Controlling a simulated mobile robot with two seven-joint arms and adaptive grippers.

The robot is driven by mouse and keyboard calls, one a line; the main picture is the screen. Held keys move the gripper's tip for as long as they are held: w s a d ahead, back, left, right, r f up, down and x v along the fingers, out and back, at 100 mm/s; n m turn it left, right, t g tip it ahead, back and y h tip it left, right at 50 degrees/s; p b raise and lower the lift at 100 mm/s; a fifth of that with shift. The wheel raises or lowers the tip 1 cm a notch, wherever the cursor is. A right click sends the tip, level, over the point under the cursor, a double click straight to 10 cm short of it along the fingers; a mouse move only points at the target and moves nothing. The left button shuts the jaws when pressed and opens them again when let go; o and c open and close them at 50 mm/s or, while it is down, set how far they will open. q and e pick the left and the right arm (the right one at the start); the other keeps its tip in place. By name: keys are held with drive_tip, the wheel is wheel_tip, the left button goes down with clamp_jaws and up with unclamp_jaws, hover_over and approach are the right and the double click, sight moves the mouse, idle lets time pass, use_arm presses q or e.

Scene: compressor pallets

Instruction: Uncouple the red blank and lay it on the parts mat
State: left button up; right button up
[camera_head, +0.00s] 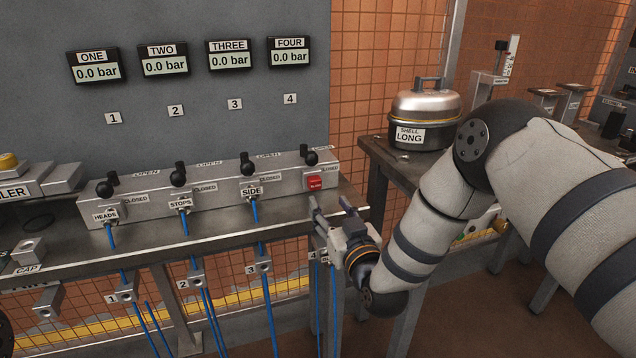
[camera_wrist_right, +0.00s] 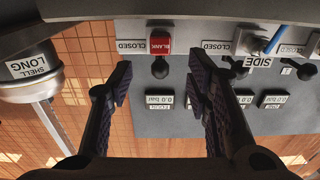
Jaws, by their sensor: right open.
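The red blank (camera_head: 314,182) sits in the front of the grey manifold (camera_head: 215,192), at its right end below the fourth black-knobbed valve. It also shows in the right wrist view (camera_wrist_right: 162,43), near the top between the two fingers. My right gripper (camera_head: 332,206) is open and empty, just in front of the blank and a little below and right of it. In the wrist view its fingertips (camera_wrist_right: 158,72) stand apart on either side of the blank's line, with no visible contact. I cannot make out a parts mat. My left gripper is not in view.
Blue hoses run from the HEADS, STOPS and SIDE ports (camera_head: 251,192) down past numbered holders (camera_head: 259,265). A SHELL LONG pot (camera_head: 425,115) stands on a side table at right. Four gauges (camera_head: 290,55) read 0.0 bar. A CAP fitting (camera_head: 28,250) is at left.

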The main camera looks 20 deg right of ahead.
sight(316, 185)
drive_tip(key=w+b, duration=0.1)
drive_tip(key=w, duration=0.3)
drive_tip(key=w+b, duration=0.2)
drive_tip(key=w, duration=0.2)
drive_tip(key=shift+a+f+b, duration=0.15)
drive_tip(key=shift+f+b, duration=0.05)
drive_tip(key=shift+b, duration=0.1)
drive_tip(key=shift+w+r, duration=0.2)
drive_tip(key=shift+w, duration=0.3)
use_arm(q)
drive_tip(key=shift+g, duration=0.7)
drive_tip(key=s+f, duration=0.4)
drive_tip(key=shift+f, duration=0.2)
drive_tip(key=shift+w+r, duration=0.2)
use_arm(e)
drive_tip(key=shift+r, duration=0.1)
